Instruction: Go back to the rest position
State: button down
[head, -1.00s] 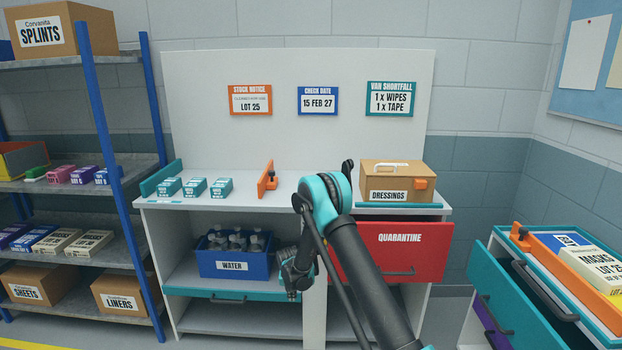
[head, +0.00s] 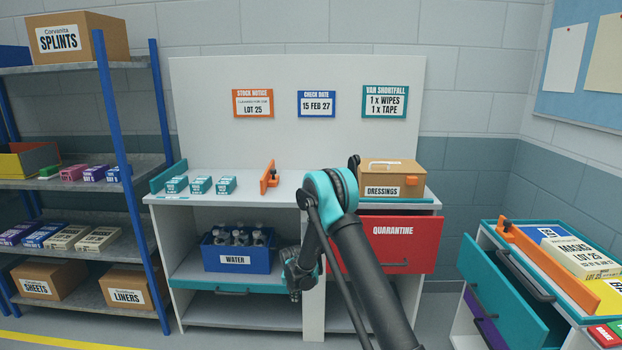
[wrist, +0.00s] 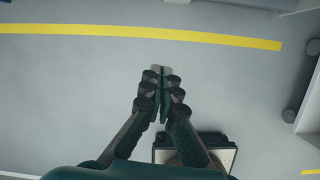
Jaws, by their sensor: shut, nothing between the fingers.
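My gripper (head: 294,282) hangs pointing down at the end of my bent arm, in front of the workbench (head: 314,290) and just right of the blue water crate (head: 237,258) in the head view. In the wrist view my gripper (wrist: 162,78) has its fingers together, with nothing between them, above bare grey floor. My arm's teal elbow stands up in front of the bench and hides part of the red quarantine drawer (head: 405,243).
The quarantine drawer sticks out at the bench's right. A cart (head: 590,315) with a teal drawer (head: 500,295) pulled open stands at the right. Blue-posted shelving (head: 120,150) stands at the left. The wrist view shows open floor (wrist: 80,90) with a yellow line (wrist: 140,33).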

jog(key=s+d+r+m, duration=0.7)
jog(key=d+r+m, duration=0.1)
jog(key=r, duration=0.3)
jog(key=s+d+r+m, duration=0.7)
jog(key=d+r+m, duration=0.2)
jog(key=r, duration=0.2)
jog(key=s+d+r+m, duration=0.1)
jog(key=s+d+m, duration=0.2)
jog(key=s+m, duration=0.2)
jog(key=s+d+m+t, duration=0.1)
jog(key=s+d+m, duration=0.1)
jog(key=s+m, duration=0.4)
jog(key=s+d+r+m, duration=0.1)
jog(key=s+d+m, duration=0.2)
jog(key=s, duration=1)
jog(key=m, duration=0.2)
jog(key=shift+d+r+m, duration=0.35)
jog(key=shift+m, duration=0.05)
